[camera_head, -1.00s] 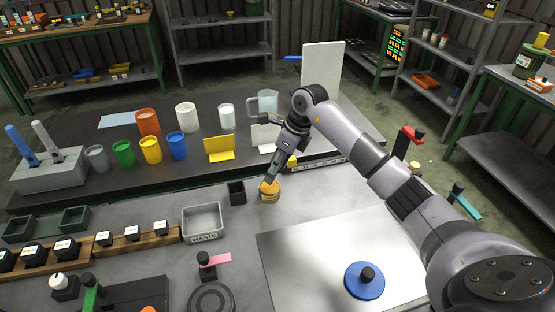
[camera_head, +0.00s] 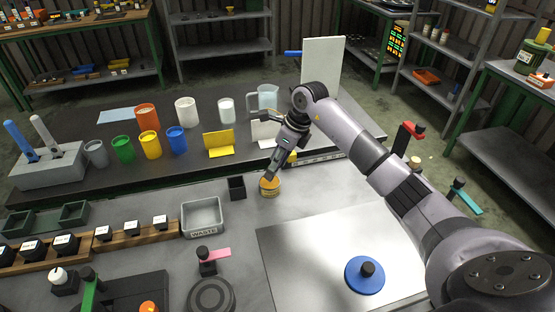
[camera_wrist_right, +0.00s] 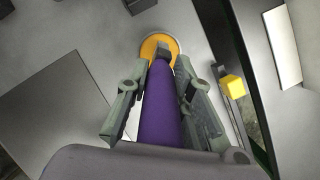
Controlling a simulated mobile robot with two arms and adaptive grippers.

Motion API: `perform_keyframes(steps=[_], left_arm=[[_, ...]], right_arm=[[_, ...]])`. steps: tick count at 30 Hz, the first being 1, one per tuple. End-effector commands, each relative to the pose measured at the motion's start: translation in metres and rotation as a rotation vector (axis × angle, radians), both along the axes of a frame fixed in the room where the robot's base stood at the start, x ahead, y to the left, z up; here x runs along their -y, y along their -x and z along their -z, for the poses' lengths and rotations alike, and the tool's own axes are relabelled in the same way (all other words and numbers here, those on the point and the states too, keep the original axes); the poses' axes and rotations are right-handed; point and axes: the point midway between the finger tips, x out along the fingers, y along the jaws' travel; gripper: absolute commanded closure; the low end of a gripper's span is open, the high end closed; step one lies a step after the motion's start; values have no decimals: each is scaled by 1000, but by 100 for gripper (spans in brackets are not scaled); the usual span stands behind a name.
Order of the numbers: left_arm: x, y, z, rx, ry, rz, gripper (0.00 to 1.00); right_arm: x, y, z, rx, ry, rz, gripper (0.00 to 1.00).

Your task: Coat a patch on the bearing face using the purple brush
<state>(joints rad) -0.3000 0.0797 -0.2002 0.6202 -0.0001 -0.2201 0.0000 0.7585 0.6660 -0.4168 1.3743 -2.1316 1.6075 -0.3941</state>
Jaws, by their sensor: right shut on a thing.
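My right gripper (camera_head: 272,172) points down at a small yellow-orange jar (camera_head: 269,188) on the grey worktop. In the right wrist view it (camera_wrist_right: 165,95) is shut on the purple brush (camera_wrist_right: 170,115). The brush's dark far end overlaps the round orange jar rim (camera_wrist_right: 152,42); whether it is inside the jar or above it I cannot tell. The brush is hard to make out in the head view. I cannot tell which surface is the bearing face. A blue disc with a black knob (camera_head: 364,275) lies on a metal plate (camera_head: 310,248). My left gripper is not in view.
A grey waste bin (camera_head: 203,229) and a small black box (camera_head: 236,188) stand left of the jar. Several coloured cups (camera_head: 150,145) and a yellow holder (camera_head: 219,151) stand behind. A pink-armed stand (camera_head: 213,255) is nearer. The metal plate is mostly clear.

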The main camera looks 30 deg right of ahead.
Motion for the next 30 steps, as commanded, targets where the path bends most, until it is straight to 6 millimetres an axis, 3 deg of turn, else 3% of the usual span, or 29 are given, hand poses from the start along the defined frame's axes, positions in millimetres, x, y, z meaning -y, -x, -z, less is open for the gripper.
perform_keyframes(steps=[30], left_arm=[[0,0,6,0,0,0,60]], right_arm=[[0,0,8,0,0,0,100]])
